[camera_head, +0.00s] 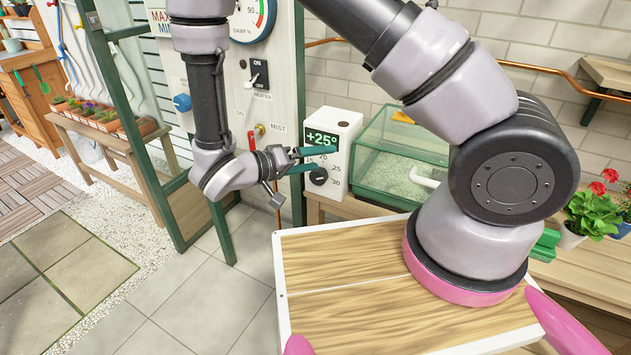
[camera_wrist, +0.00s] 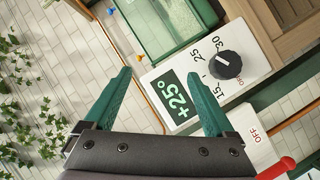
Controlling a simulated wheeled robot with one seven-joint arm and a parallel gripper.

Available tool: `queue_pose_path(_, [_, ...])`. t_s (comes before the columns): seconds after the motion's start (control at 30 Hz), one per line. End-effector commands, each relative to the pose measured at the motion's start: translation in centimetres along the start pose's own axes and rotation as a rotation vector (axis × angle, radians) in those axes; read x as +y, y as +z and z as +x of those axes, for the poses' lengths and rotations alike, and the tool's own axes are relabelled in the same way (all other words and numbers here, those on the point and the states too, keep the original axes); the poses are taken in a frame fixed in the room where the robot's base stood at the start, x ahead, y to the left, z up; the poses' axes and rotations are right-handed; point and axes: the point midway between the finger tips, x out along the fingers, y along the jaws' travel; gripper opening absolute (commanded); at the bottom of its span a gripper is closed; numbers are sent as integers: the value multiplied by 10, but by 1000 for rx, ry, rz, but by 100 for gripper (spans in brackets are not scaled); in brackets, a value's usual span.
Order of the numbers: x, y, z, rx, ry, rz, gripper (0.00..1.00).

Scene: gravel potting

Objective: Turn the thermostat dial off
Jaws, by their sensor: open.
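The thermostat (camera_head: 347,129) is a white box on the wooden bench, with a green-lit display reading +25°. Its black round dial (camera_head: 318,177) sits low on the front face, with printed numbers around it. In the wrist view the thermostat (camera_wrist: 192,65) appears tilted, and the dial (camera_wrist: 228,64) is fully visible beside an OFF mark. My gripper (camera_head: 325,159) is open and empty in front of the thermostat. In the wrist view its green fingers (camera_wrist: 157,75) straddle the display area, with the dial outside and right of the right finger.
A glass terrarium (camera_head: 400,155) stands right of the thermostat. Left of it, a white panel (camera_head: 235,100) carries a heater switch (camera_head: 258,74), a red-handled mist valve (camera_head: 259,130) and a gauge (camera_head: 250,15).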

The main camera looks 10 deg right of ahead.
Motion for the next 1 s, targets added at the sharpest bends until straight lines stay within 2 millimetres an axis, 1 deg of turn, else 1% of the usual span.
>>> queue_pose_path(0.03, [-18, 12, -6, 95, 0, 1, 89])
queue_pose_path(0.1, [-39, 25, -14, 213, -16, 27, 89])
queue_pose_path(0.2, [-64, 43, -24, 354, -56, 64, 89])
queue_pose_path(0.3, [-82, 58, -30, 453, -96, 92, 89])
queue_pose_path(0.43, [-94, 69, -33, 519, -133, 115, 89])
queue_pose_path(0.53, [-97, 69, -31, 532, -141, 123, 89])
queue_pose_path(0.63, [-97, 63, -20, 531, -139, 123, 89])
queue_pose_path(1.0, [-104, 28, 38, 528, -138, 122, 89])
